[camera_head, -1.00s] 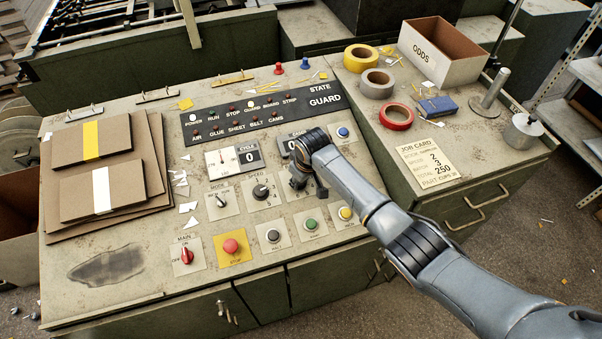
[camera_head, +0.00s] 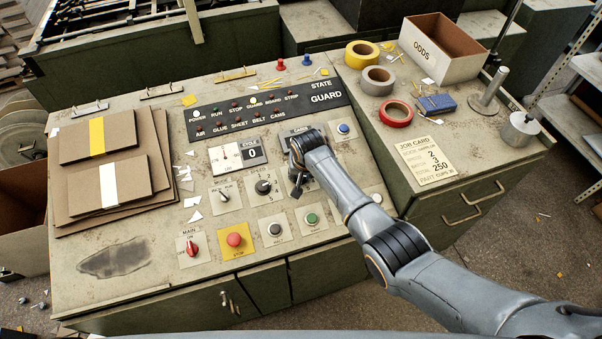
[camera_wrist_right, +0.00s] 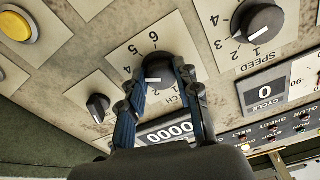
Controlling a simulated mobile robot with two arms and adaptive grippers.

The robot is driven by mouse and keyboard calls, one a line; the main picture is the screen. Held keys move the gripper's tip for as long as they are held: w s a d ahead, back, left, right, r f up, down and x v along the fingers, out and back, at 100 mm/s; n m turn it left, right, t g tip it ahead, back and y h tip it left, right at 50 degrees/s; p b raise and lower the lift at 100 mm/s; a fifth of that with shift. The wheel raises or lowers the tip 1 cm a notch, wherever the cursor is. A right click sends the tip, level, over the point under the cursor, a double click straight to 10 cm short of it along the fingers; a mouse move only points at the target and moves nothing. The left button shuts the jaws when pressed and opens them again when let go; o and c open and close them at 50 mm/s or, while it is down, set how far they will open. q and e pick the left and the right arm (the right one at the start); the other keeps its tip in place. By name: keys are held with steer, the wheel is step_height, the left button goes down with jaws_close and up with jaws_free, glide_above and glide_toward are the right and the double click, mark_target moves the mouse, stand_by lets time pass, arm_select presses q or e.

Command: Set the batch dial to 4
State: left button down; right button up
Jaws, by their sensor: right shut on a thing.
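The batch dial (camera_wrist_right: 153,66) is a black knob on a pale plate in the right wrist view. My right gripper (camera_wrist_right: 157,80) is shut on the dial, one finger on each side. In the head view my right gripper (camera_head: 297,184) covers the dial. My left gripper is in neither view.
The speed dial (camera_head: 263,187) is left of my right gripper, and the cycle counter (camera_head: 253,153) reads 0. A small black selector knob (camera_wrist_right: 98,107) is close to the fingers. Red stop (camera_head: 234,239) and green (camera_head: 311,218) buttons sit in front.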

stand_by(0.5)
steer(key=o, duration=1.1)
steer(key=shift+o, duration=0.2)
steer(key=shift+s+r, duration=0.15)
steer(key=shift+r, duration=0.5)
steer(key=v, duration=1)
steer(key=shift+s+r, duration=0.2)
steer(key=shift+r, duration=0.1)
